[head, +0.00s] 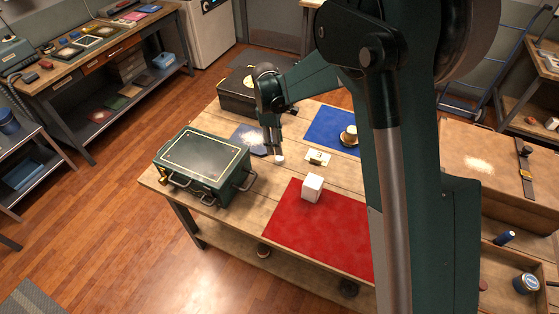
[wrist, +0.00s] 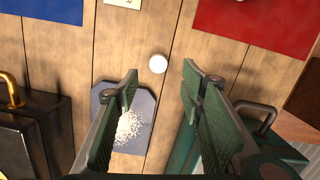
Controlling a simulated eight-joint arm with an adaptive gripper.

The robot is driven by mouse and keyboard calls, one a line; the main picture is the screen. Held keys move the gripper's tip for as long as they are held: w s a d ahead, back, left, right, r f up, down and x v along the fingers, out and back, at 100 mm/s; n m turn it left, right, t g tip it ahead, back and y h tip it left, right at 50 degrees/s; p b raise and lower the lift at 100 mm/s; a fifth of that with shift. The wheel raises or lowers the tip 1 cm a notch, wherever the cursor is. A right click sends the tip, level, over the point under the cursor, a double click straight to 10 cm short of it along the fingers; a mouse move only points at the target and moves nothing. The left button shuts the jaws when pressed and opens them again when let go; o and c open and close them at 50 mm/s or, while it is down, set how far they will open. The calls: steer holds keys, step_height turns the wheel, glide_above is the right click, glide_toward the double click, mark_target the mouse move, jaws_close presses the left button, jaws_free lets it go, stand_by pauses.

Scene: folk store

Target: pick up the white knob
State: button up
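The white knob (wrist: 157,63) is a small round white thing on the wooden table, in the upper middle of the wrist view. It also shows in the head view (head: 280,159), just beside the lower end of my gripper (head: 272,152). In the wrist view my gripper (wrist: 161,78) is open, with its green fingers well apart and nothing between them. The knob appears a little beyond the fingertips, roughly centred between them. I cannot tell how high the fingertips are above the table.
A dark green case (head: 205,165) with handles stands at the left. A grey plate with white grains (wrist: 127,120) lies close to my fingers. A white cube (head: 312,187) stands by the red mat (head: 322,230). A blue mat (head: 328,128) and black case (head: 238,100) are farther back.

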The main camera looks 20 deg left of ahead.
mark_target(279, 158)
steer(key=shift+a+f, duration=0.15)
steer(key=shift+f, duration=0.05)
steer(key=shift+d+f, duration=0.2)
steer(key=shift+f, duration=1.05)
steer(key=shift+w+d+f+b, duration=0.1)
steer(key=shift+d+f+b, duration=0.1)
steer(key=shift+f, duration=1.1)
steer(key=shift+w+d+f+b, duration=0.1)
steer(key=shift+d+f, duration=0.05)
steer(key=shift+f, duration=1.15)
steer(key=c, duration=0.9)
